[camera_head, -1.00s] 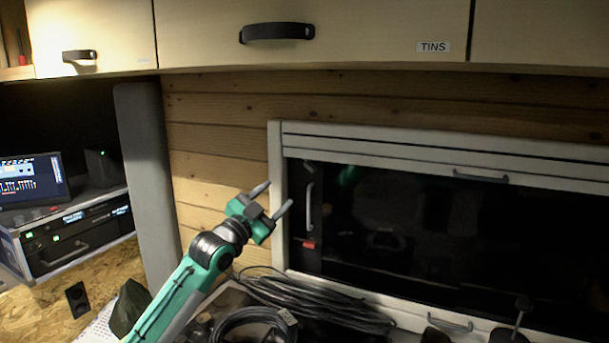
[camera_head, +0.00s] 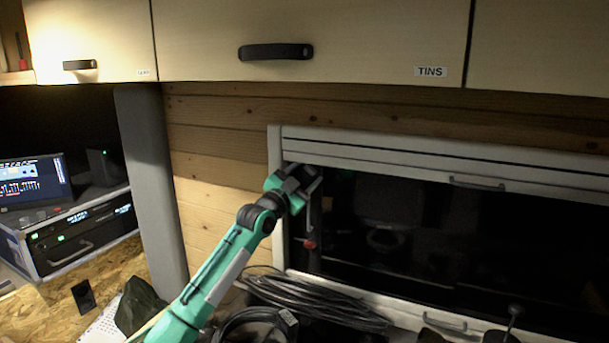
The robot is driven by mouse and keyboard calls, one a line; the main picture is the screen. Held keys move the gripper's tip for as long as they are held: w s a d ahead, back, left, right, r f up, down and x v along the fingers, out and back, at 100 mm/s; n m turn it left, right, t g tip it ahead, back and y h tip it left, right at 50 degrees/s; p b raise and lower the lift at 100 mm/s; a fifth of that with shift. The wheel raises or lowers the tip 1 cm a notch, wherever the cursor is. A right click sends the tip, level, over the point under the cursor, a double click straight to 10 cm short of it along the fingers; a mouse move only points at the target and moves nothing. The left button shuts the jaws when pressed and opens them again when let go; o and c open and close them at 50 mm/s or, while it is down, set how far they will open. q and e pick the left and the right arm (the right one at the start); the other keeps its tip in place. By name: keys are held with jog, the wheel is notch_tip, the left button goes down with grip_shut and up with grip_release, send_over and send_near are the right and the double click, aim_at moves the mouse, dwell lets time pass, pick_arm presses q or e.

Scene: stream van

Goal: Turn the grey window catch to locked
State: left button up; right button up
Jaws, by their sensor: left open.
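The window (camera_head: 400,225) is dark, in a pale frame, on the right of the head view. At its left side is an upright grey handle-like piece (camera_head: 315,215), which may be the catch. A small red part (camera_head: 309,244) sits just below it. My left gripper (camera_head: 306,176) is open at the window's upper left corner, its fingers pointing right. It covers the upper part of the grey piece and the corner behind. I cannot tell whether it touches anything. My right gripper is not in view.
Wall cupboards with dark handles (camera_head: 276,51) run above the window. A pale slatted blind (camera_head: 440,165) covers the window's top. Coiled cables (camera_head: 315,298) lie below the window. A rack unit (camera_head: 80,235) and screen (camera_head: 35,182) stand at the left.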

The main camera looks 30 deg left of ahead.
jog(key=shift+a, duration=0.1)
pick_arm(q)
jog(key=c, duration=1)
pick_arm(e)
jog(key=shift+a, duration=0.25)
pick_arm(q)
jog(key=shift+n, duration=0.4)
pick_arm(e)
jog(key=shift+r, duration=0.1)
pick_arm(q)
jog(key=n+y, duration=0.1)
jog(key=n, duration=0.1)
jog(key=n+y+p, duration=0.1)
jog(key=n+t+y, duration=0.1)
jog(key=n, duration=0.1)
jog(key=shift+d+n+p, duration=0.25)
jog(key=shift+n+p, duration=0.05)
jog(key=shift+p, duration=0.1)
jog(key=shift+d+f+n+y+p, duration=0.15)
jog(key=shift+n+y+p, duration=0.7)
jog(key=shift+n, duration=1.05)
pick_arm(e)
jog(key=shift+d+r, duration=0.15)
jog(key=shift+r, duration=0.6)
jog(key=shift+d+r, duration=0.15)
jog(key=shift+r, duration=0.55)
pick_arm(q)
jog(key=shift+y, duration=0.35)
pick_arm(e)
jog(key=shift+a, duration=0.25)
